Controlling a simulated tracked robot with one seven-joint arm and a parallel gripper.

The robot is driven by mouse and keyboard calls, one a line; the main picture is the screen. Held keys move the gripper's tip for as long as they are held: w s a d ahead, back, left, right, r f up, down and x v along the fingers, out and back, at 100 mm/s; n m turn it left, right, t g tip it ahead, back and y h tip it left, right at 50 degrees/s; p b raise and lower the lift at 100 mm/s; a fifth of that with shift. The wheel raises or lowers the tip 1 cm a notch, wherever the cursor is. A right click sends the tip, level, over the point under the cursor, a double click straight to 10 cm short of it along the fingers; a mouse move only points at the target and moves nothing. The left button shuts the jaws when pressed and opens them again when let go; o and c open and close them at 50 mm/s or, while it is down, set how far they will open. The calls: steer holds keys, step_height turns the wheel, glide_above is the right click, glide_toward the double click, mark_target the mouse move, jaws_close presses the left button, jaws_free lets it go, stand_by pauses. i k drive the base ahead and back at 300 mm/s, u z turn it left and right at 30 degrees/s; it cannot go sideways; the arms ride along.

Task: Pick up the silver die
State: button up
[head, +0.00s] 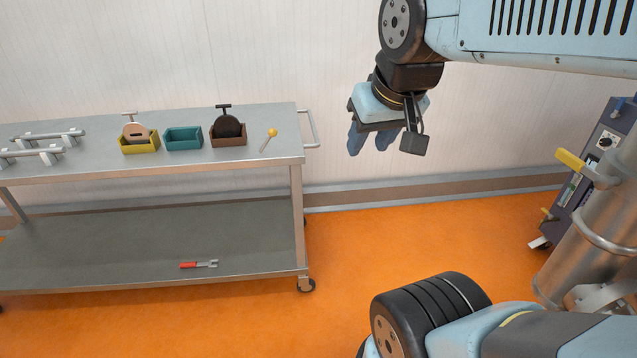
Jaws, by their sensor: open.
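My gripper (368,143) hangs in the air to the right of the cart, fingers pointing down, apart and empty. I cannot make out a clearly silver die. A copper-coloured round piece with a T-handle (135,132) stands in a yellow bin (140,147) on the cart top. A dark round piece with a T-handle (228,127) stands in a brown bin (229,141). The teal bin (184,139) between them looks empty.
The grey cart (90,176) stands against the wall. Two silver bars on white blocks (35,155) lie on its left side, a yellow-knobbed rod (268,139) near its right edge. A red-handled wrench (198,264) lies on the lower shelf. A machine (590,170) stands at right.

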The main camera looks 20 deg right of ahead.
mark_target(134, 133)
steer(key=z, duration=1.15)
steer(key=i, duration=2.7)
steer(key=u, duration=2.3)
